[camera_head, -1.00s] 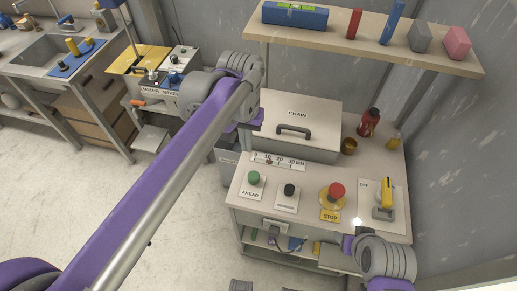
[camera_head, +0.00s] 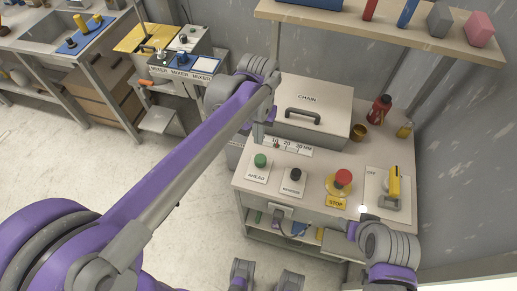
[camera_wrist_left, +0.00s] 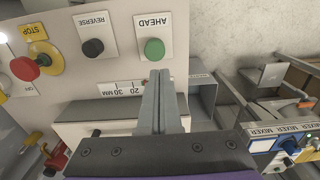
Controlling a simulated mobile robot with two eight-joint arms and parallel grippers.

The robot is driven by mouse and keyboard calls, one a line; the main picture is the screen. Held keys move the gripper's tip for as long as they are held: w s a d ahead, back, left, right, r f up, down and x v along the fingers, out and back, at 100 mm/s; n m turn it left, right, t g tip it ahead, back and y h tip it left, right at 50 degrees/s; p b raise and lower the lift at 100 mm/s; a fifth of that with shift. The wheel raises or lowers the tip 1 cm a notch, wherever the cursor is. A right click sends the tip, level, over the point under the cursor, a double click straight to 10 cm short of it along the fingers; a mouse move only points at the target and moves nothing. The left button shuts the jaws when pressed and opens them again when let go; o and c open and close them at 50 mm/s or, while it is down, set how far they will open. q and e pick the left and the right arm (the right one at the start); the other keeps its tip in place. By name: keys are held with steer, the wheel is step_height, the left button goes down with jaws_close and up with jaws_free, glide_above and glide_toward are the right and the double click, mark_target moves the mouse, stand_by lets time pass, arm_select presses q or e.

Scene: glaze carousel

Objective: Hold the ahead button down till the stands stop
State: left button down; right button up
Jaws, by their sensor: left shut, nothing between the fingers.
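The green ahead button (camera_head: 260,160) stands on its white AHEAD plate at the console's left front. In the left wrist view the button (camera_wrist_left: 154,49) shows whole and clear, just beyond my fingertips. My left gripper (camera_wrist_left: 161,76) is shut and empty, its fingers pointing at the lower edge of the button's plate. I see a gap or near-contact there but cannot tell which. In the head view, my left gripper (camera_head: 266,128) hangs behind the button, partly hidden by its own arm. No stands are identifiable in view. My right gripper's fingers do not show.
The black reverse button (camera_head: 296,174), red stop button (camera_head: 343,178) and yellow-handled switch (camera_head: 393,182) stand to the right. A CHAIN box (camera_head: 320,98) and a millimetre scale (camera_head: 293,147) lie behind. A shelf (camera_head: 380,28) overhangs the console.

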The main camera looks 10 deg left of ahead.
mark_target(258, 155)
arm_select(q)
step_height(258, 155, down, 7)
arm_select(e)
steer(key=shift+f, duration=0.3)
